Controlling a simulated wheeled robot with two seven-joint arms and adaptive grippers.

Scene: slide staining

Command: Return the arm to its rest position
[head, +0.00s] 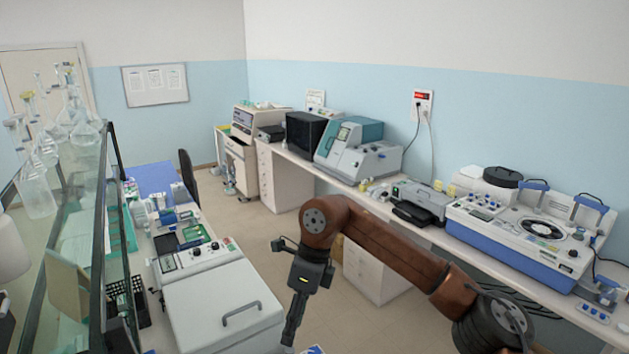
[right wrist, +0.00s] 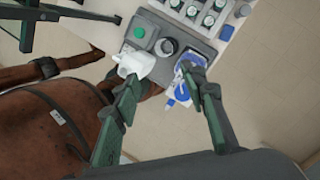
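My right arm, brown with a dark joint at its base, comes in from the lower right in the head view. It bends at an elbow and hangs down to my right gripper (head: 293,325), over the floor between the two benches. In the right wrist view my right gripper (right wrist: 160,85) has its two dark green fingers well apart. No object is clearly gripped between them. A white item (right wrist: 138,65) shows by the left fingertip and a blue and white item (right wrist: 183,82) by the right one; I cannot tell whether either touches. My left gripper is not seen in the head view.
A grey control panel with a green button (right wrist: 139,32) lies beyond the fingers. A white lidded machine (head: 222,305) stands left of the gripper. A glass panel (head: 85,230) and flasks are farther left. A blue-white stainer (head: 530,235) stands on the right bench. Open floor (head: 265,225) lies between.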

